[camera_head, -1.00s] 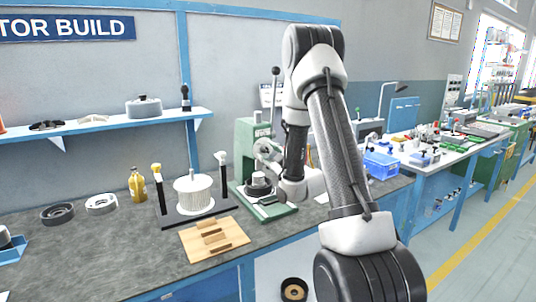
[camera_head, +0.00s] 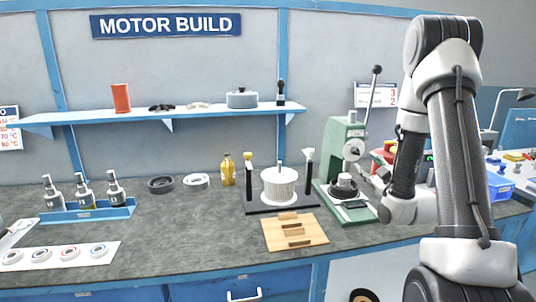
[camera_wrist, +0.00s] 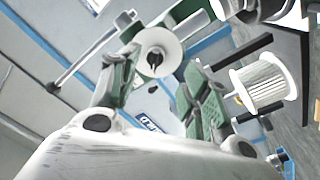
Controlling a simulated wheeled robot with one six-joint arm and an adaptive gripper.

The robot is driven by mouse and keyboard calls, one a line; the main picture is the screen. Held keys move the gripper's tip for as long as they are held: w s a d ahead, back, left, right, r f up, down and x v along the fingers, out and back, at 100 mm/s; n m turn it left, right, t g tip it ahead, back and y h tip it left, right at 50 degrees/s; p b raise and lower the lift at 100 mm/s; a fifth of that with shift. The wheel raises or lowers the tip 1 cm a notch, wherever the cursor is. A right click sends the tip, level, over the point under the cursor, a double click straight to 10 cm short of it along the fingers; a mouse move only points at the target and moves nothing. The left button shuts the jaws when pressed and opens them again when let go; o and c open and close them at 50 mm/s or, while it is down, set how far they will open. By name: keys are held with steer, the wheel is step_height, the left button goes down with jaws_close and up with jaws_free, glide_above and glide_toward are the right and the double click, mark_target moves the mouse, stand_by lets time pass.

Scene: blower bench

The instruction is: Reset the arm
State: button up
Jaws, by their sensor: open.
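My arm stands at the right of the head view. My gripper (camera_head: 368,178) is at its lower end, beside the green press (camera_head: 335,140), small and partly hidden by my wrist. In the wrist view my gripper (camera_wrist: 155,88) has its two fingers spread apart, with nothing seen held between them. Behind the fingers is the pale round wheel of the press (camera_wrist: 158,52). I cannot tell from these views whether the gripper touches the press.
A white-wound stator (camera_head: 279,186) stands on a black fixture left of the press. A wooden block board (camera_head: 310,236) lies in front. A blue bottle tray (camera_head: 100,213), rings and a yellow bottle (camera_head: 228,170) are further left.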

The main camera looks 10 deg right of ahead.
steer(key=s+f+m+g, duration=0.1)
steer(key=f+g, duration=0.1)
steer(key=f, duration=0.2)
steer(key=s+d+f+m+g, duration=0.1)
steer(key=f+g, duration=0.1)
steer(key=f, duration=0.2)
steer(key=s+f+g+h, duration=0.1)
steer(key=f+g, duration=0.1)
steer(key=f, duration=0.2)
steer(key=shift+s+d+f+m+g, duration=0.2)
steer(key=shift+f+m+g, duration=0.1)
steer(key=shift+f+m, duration=0.1)
steer(key=s+f+g, duration=0.1)
steer(key=s+f+m+g, duration=0.1)
steer(key=shift+s+d+f, duration=0.2)
steer(key=shift+s+d, duration=0.2)
steer(key=s+a+r+m+g, duration=0.2)
steer(key=s+r+m+g, duration=0.25)
steer(key=s+g, duration=0.65)
steer(key=s+a+r+t, duration=0.2)
steer(key=s+a+r, duration=0.3)
steer(key=s+r, duration=0.3)
steer(key=s+a+r+t, duration=0.3)
steer(key=s+a+r, duration=0.2)
steer(key=s+r, duration=0.3)
step_height(320, 180, up, 4)
steer(key=shift+a+r, duration=0.25)
